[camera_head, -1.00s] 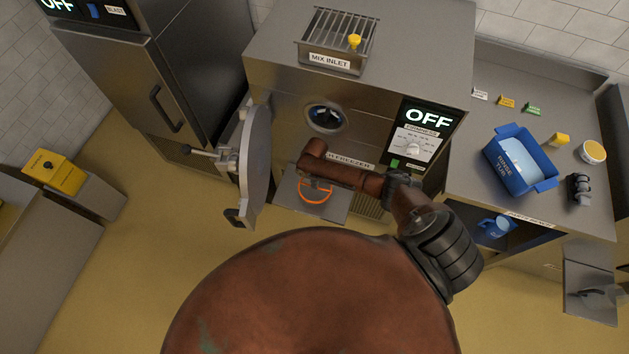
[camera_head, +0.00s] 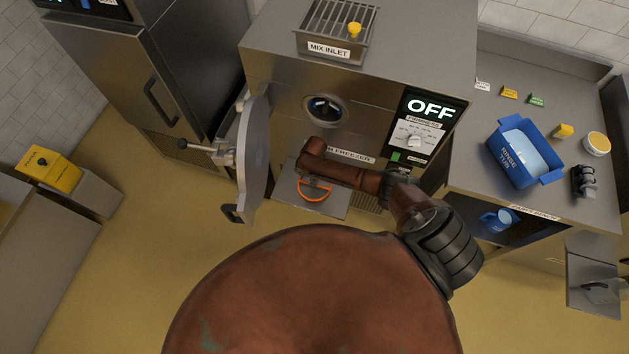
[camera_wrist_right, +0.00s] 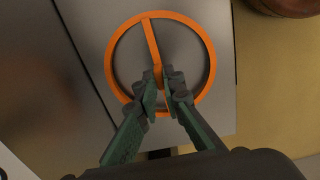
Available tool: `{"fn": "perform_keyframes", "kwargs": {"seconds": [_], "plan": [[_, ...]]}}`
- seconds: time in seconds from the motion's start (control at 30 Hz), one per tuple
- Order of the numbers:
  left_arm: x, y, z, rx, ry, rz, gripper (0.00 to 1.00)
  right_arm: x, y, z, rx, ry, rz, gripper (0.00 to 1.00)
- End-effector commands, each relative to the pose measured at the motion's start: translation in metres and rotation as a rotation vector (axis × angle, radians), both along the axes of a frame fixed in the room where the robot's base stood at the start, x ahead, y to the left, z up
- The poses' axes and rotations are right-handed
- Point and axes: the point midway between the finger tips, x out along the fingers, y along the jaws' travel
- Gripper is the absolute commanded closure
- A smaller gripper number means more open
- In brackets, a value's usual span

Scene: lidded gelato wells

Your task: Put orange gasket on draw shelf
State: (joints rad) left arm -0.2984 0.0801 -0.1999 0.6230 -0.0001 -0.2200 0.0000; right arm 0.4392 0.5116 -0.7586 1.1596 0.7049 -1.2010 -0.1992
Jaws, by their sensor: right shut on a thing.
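The orange gasket (camera_head: 313,201) is a ring with a bar reaching in from its rim. In the head view it shows over the grey draw shelf (camera_head: 335,204) below the freezer front, with its upper part hidden by my right arm. In the right wrist view the whole gasket (camera_wrist_right: 112,64) lies in front of the shelf plate (camera_wrist_right: 221,108). I cannot tell whether the ring touches the shelf. My left gripper is not in view.
The freezer's round door (camera_head: 257,160) stands open left of the shelf. A blue rinse tub (camera_head: 512,169) and a yellow-topped white tub (camera_head: 597,144) stand on the right counter. A blue jug (camera_head: 497,221) sits beneath it. A yellow box (camera_head: 50,170) is at left.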

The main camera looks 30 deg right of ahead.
Motion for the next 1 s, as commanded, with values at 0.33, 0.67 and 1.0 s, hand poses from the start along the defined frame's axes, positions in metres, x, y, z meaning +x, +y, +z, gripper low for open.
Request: {"fn": "perform_keyframes", "kwargs": {"seconds": [0.33, 0.67, 1.0], "plan": [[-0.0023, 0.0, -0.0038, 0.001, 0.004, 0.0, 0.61, 0.0002, 0.0002, -0.0053, 0.0, 0.0, 0.0, 1.0], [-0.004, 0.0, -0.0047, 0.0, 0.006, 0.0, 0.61, 0.0002, 0.0, -0.007, 0.0, 0.0, 0.0, 0.81], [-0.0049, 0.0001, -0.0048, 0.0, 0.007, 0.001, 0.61, 0.0, 0.0, -0.0071, 0.0, 0.0, 0.0, 0.72]]}}
